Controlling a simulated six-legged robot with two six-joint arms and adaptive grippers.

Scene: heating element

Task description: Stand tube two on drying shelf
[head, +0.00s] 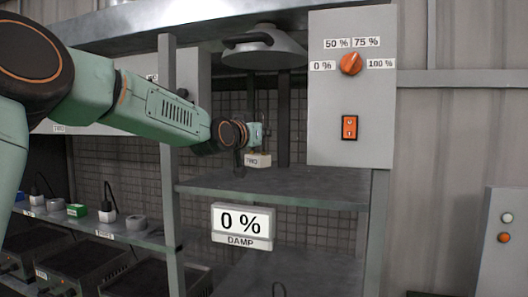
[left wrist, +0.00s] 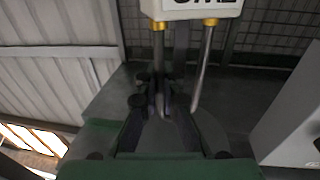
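Tube two has a white block marked TWO (head: 258,160) at its lower end in the head view, with metal rods rising from it. It hangs or stands upright over the drying shelf (head: 270,186), under the lamp hood; I cannot tell whether the block touches the shelf. My right gripper is not in view.
A lamp hood (head: 265,50) hangs above the shelf. Uprights flank the bay, and a control panel (head: 350,120) with an orange knob stands at right. A sign (head: 240,222) below the shelf reads 0 % DAMP. A lower shelf at left holds several small items.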

